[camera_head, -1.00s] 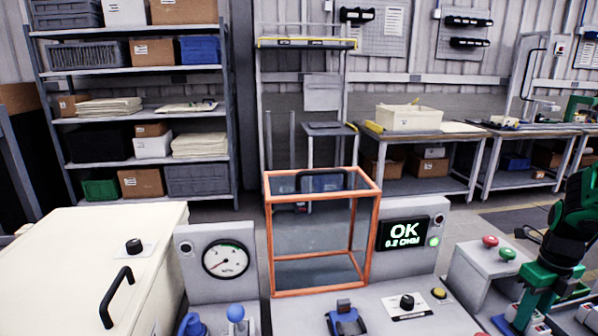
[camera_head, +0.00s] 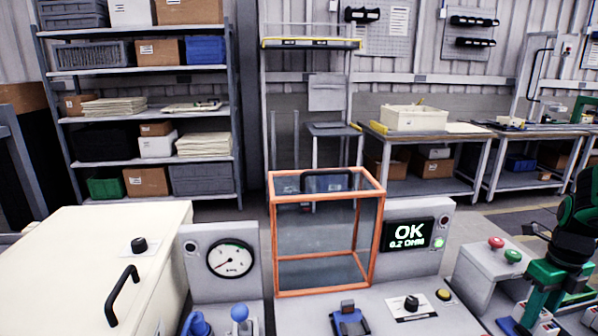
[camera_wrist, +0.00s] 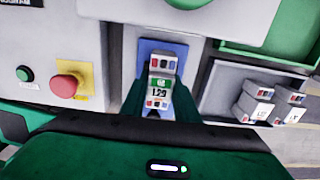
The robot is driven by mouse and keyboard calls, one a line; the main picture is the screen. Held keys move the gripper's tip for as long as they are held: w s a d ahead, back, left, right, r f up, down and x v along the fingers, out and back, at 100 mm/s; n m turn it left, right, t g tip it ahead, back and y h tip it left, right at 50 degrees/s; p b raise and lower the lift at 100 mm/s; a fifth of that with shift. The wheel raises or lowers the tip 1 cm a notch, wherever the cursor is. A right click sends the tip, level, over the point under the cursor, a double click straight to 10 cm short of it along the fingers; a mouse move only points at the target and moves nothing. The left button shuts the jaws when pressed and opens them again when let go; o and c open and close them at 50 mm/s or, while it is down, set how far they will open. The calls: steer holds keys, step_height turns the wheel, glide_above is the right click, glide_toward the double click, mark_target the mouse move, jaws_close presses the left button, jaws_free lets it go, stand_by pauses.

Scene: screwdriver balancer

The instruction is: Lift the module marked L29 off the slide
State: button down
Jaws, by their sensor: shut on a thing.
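The module marked L29 (camera_wrist: 161,84) is a grey block with a green label and small coloured marks, in the middle of the wrist view. My gripper (camera_wrist: 159,105) is shut on it, with one dark green finger on each side. The blue slide (camera_wrist: 150,48) shows behind and around the module's far end. Whether the module touches the slide or is clear of it cannot be told. In the head view my gripper (camera_head: 527,312) is low at the right edge of the picture, where the module is too small to make out.
A grey tray (camera_wrist: 216,85) with several similar modules stands right of the slide, and a green tray (camera_wrist: 240,50) lies beyond it. A red button (camera_wrist: 68,87) and a green button (camera_wrist: 25,73) are on the left. An orange-framed guard (camera_head: 325,293) stands on the central bench.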

steer(key=shift+r, duration=1.1)
stand_by(0.3)
